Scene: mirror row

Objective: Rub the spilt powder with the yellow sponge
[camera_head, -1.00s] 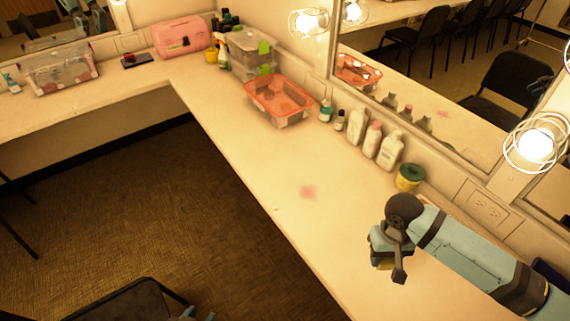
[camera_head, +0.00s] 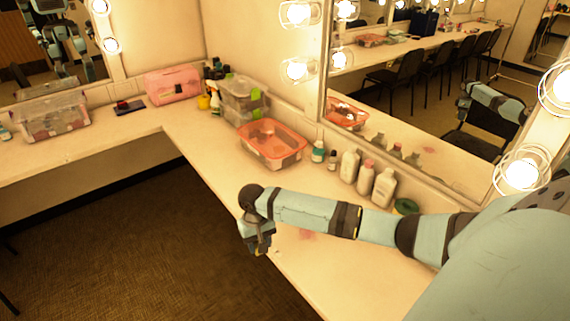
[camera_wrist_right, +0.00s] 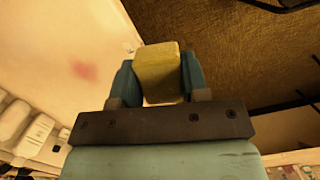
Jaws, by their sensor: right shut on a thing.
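The spilt powder is a faint pink smear (camera_head: 306,235) on the counter, partly behind my right forearm in the head view. It also shows as a pink patch at the left of the right wrist view (camera_wrist_right: 83,70). My right gripper (camera_head: 258,248) is at the counter's front edge, left of the smear and apart from it. In the right wrist view its fingers are shut on the yellow sponge (camera_wrist_right: 158,72), which shows against the counter edge and the dark floor. In the head view the sponge is mostly hidden by the gripper. My left gripper is out of view.
The counter (camera_head: 215,148) has an orange-rimmed bin (camera_head: 272,143), white bottles (camera_head: 365,180) and a green-lidded jar (camera_head: 405,206) along the mirror. Clear boxes and a pink case (camera_head: 172,86) stand farther back. The front strip of the counter is clear.

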